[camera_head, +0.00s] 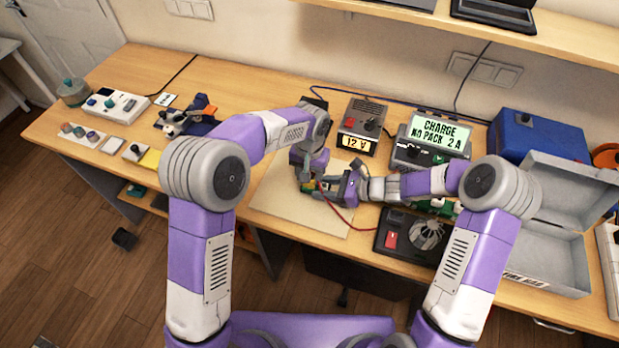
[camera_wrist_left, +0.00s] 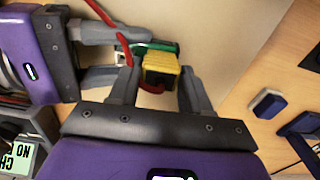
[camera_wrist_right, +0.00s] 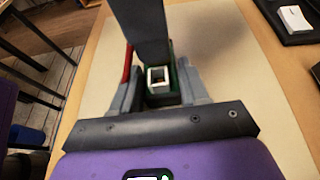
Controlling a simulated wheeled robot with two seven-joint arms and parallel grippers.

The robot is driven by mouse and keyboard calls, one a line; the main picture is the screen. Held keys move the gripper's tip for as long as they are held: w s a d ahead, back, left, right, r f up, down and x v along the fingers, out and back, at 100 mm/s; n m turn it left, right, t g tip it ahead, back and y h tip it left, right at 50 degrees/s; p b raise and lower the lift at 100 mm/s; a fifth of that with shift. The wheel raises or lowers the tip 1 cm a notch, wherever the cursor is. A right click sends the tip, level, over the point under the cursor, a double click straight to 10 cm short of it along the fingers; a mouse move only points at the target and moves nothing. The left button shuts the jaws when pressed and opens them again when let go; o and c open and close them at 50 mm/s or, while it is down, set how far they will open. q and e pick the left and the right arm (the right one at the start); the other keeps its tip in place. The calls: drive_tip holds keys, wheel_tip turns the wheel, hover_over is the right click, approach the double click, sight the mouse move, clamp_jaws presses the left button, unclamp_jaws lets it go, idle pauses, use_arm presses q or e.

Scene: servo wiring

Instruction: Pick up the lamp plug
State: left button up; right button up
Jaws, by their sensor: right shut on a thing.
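A small yellow block (camera_wrist_left: 160,68) joins a green part (camera_wrist_left: 140,48) with a red cable in the left wrist view. I cannot tell for sure whether this is the lamp plug. My right gripper (camera_head: 326,187) is shut on the green part; in the right wrist view it shows with a white-rimmed opening (camera_wrist_right: 160,80). My left gripper (camera_head: 307,180) comes from above, its fingers (camera_wrist_left: 158,85) apart on either side of the yellow block, with small gaps. In the head view the grippers largely hide the connector over the pale mat (camera_head: 275,200).
A 12 V supply (camera_head: 361,125) and a charger (camera_head: 432,140) stand behind the mat. A black device (camera_head: 405,235) and an open grey case (camera_head: 555,225) lie to the right. Switches and small parts (camera_head: 110,103) are at the left. A red cable (camera_head: 338,212) hangs near the right gripper.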

use_arm(q)
drive_tip(key=c, duration=0.6)
use_arm(e)
drive_tip(key=o, duration=1.2)
use_arm(q)
wheel_tip(320, 180, up, 10)
drive_tip(key=shift+c, duration=0.2)
use_arm(e)
drive_tip(key=shift+d, duration=0.1)
drive_tip(key=v, duration=1.2)
